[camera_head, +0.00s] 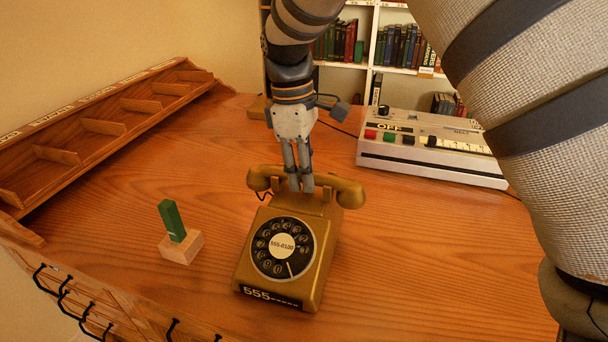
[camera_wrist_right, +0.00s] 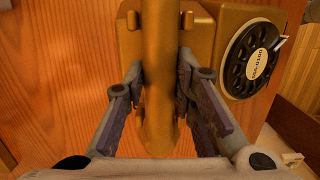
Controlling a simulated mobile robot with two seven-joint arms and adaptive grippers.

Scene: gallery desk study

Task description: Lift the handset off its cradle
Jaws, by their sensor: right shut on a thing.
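A gold rotary telephone (camera_head: 318,270) stands on the wooden desk, its dial facing me. Its gold handset (camera_head: 347,193) lies crosswise at the cradle on top. In the right wrist view the handset (camera_wrist_right: 160,50) runs between the fingers, with the cradle prongs (camera_wrist_right: 188,20) on either side. My right gripper (camera_head: 301,185) points down from above and is shut on the middle of the handset; it also shows in the right wrist view (camera_wrist_right: 160,78). I cannot tell whether there is a gap between handset and cradle. My left gripper is not in view.
A green piece (camera_head: 172,220) stands in a small wooden block (camera_head: 181,248) left of the telephone. A white button box (camera_head: 432,160) is at the back right. A compartmented wooden rack (camera_head: 95,126) lines the left. Bookshelves (camera_head: 365,72) stand behind. Desk between rack and telephone is mostly clear.

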